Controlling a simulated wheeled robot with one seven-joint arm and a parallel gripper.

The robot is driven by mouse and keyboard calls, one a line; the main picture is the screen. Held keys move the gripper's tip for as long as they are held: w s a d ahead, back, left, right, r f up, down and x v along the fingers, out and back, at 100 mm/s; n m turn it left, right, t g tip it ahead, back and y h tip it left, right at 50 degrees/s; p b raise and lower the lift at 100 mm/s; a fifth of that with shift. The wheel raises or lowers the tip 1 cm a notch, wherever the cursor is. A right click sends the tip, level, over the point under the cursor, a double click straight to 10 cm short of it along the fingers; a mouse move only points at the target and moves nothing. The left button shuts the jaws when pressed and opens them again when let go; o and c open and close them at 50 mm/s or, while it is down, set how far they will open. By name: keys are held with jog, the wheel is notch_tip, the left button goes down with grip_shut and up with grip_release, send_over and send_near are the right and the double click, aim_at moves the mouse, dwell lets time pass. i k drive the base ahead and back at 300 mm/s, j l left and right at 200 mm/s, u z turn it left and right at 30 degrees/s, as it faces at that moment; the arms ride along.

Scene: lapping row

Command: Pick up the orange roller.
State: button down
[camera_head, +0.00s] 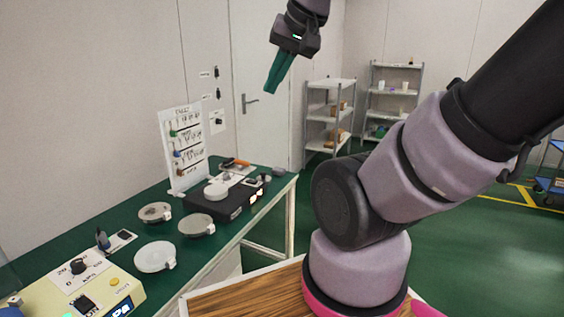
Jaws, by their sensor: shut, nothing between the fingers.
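A small orange item with a dark part, which looks like the orange roller (236,162), lies near the far end of the green-topped bench (127,212). It is small in the picture and its details are hard to make out. My gripper (270,91) is high in the air near the top middle of the picture. Its teal fingers point down and are together, with nothing between them. The gripper is well above the bench and clear of the orange item.
A black box (224,209) with a round white plate stands before the orange item. An upright white board (183,148) is to its left. Several round discs and a cream control box (74,287) are nearer.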

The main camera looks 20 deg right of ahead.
aim_at(238, 161)
jog(key=z, duration=0.25)
jog(key=i+l+u, duration=0.3)
jog(key=i+l, duration=0.2)
jog(key=l, duration=0.15)
jog(key=i+l+u, duration=0.15)
jog(key=l, duration=0.2)
jog(key=i+l+u, duration=0.1)
jog(key=i+l, duration=0.2)
jog(key=i+l+u, duration=0.15)
jog(key=l, duration=0.3)
jog(key=i+l+u, duration=0.15)
jog(key=l, duration=0.3)
jog(key=i+l+u, duration=0.15)
jog(key=l, duration=0.3)
jog(key=i+l+u, duration=0.15)
jog(key=l, duration=0.3)
